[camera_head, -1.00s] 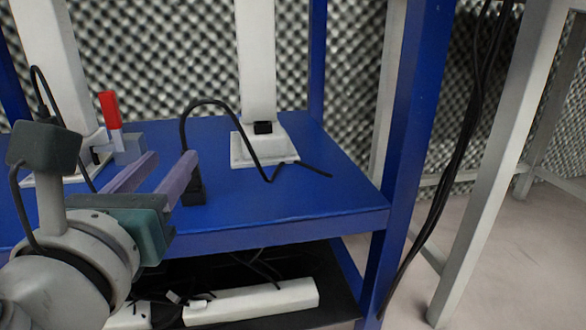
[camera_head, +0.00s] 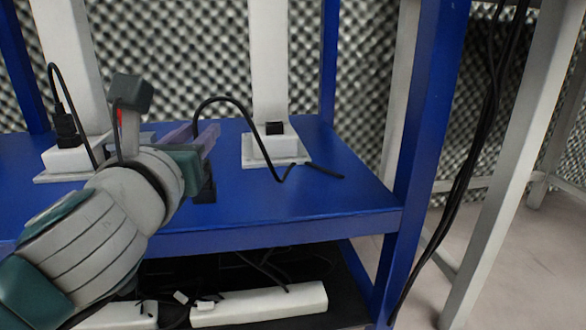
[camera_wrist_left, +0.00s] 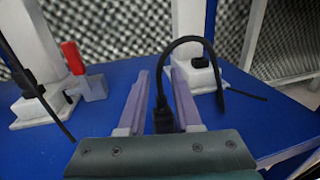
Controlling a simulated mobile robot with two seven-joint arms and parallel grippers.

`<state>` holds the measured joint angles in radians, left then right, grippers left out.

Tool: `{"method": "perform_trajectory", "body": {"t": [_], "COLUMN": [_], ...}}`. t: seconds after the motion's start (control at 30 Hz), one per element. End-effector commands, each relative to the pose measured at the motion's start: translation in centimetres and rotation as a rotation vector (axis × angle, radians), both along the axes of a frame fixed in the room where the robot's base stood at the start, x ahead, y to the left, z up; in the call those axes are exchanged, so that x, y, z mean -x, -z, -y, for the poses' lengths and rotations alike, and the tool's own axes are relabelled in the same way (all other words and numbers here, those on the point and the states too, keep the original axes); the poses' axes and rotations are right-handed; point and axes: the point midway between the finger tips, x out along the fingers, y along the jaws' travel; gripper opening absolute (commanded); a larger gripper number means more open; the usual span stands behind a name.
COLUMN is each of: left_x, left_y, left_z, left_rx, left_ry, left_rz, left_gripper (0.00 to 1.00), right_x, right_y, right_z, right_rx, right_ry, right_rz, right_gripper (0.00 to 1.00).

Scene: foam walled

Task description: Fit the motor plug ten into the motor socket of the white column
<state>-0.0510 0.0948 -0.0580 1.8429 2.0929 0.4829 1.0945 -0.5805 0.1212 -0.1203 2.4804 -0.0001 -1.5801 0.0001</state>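The black motor plug (camera_head: 206,188) stands on the blue table, with its cable (camera_head: 235,100) arching up and to the right. In the left wrist view the plug (camera_wrist_left: 163,118) is between the two purple fingers of my left gripper (camera_wrist_left: 160,90). A gap shows on the left finger's side, so the gripper is open; contact on the right side is unclear. In the head view my left gripper (camera_head: 195,140) is beside the plug and partly hides it. A white column (camera_head: 270,60) to the right has a black socket (camera_head: 275,128) at its base. My right gripper is not in view.
A second white column (camera_head: 70,60) at the left has a black connector (camera_head: 65,128) on its base. A red-handled grey block (camera_wrist_left: 75,62) stands beside it. A blue frame post (camera_head: 430,120) rises at the right. The table's front right is clear.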

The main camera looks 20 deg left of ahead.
Motion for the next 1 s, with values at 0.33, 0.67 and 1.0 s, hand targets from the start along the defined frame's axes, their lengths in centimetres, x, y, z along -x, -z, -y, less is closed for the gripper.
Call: {"method": "perform_trajectory", "body": {"t": [0.33,0.67,1.0], "left_x": [0.02,0.02,0.03], "left_y": [0.0,0.01,0.02], "left_z": [0.02,0.03,0.03], "left_rx": [0.0,0.0,0.0], "left_ry": [0.0,0.0,0.0], "left_rz": [0.0,0.0,0.0], "left_gripper": [0.0,0.0,0.0], "right_x": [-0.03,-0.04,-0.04], "right_y": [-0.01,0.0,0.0], "right_z": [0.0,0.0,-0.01], "right_rx": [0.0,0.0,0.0], "right_ry": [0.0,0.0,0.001], "right_rz": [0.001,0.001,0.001], "right_gripper": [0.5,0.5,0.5]}}
